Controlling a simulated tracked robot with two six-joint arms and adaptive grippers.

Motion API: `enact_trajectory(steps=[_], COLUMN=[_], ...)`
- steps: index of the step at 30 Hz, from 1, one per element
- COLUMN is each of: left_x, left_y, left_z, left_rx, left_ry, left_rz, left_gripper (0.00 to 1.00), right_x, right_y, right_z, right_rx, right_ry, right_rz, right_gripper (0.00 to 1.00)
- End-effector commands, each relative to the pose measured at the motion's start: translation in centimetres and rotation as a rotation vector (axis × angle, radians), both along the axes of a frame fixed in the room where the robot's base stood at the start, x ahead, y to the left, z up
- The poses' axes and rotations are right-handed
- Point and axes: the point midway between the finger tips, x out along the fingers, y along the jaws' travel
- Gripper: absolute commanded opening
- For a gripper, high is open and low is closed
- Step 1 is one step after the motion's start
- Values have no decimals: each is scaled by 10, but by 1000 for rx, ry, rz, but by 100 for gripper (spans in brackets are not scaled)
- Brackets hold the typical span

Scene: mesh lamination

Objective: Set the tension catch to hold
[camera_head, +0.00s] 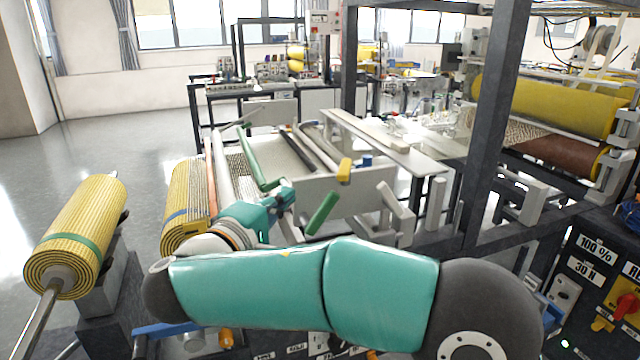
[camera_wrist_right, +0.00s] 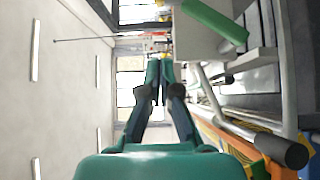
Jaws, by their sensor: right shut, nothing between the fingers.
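My right gripper (camera_head: 285,192) is at the laminating machine, at the end of my teal arm. Its fingers also show in the right wrist view (camera_wrist_right: 160,76), with the tips together and nothing held. A long green handle (camera_head: 254,158) rises just behind it. A shorter green handle (camera_head: 322,213) stands tilted to its right; a green bar (camera_wrist_right: 215,20) is at the upper right in the wrist view, apart from the fingers. No part is clearly marked as the tension catch, so I cannot tell which one it is or how it is set. My left gripper is out of view.
A yellow mesh roll (camera_head: 80,235) stands at the left, and another (camera_head: 186,200) is beside the machine. A yellow-tipped lever (camera_head: 345,171) is to the right. A dark upright post (camera_head: 494,120) and a control panel with a red knob (camera_head: 626,306) stand at right.

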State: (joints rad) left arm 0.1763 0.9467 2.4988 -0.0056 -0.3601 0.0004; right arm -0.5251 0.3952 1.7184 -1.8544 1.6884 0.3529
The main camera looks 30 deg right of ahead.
Motion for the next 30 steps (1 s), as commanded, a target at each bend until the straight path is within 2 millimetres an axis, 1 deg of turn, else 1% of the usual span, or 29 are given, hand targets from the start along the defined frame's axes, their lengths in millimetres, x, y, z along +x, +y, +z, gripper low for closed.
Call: enact_trajectory(steps=[3, 7, 11, 14, 17, 28, 30], left_x=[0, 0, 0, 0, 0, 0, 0], left_y=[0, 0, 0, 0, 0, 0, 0], left_z=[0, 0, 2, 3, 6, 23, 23], left_rx=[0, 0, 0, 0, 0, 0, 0], left_ry=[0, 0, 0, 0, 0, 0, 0], left_rz=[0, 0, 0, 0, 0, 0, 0], left_gripper=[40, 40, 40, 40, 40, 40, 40], right_x=[4, 6, 9, 14, 22, 62, 52], right_y=[7, 10, 7, 0, -13, -75, -83], right_z=[-1, -1, -2, -2, -1, -1, -1], right_rx=[-1, 0, 1, 2, 1, 1, 1], right_ry=[3, 5, 6, 7, 8, 10, 8], right_rz=[13, 20, 22, 22, 22, 22, 24], right_gripper=[0, 0, 0, 0, 0, 0, 0])
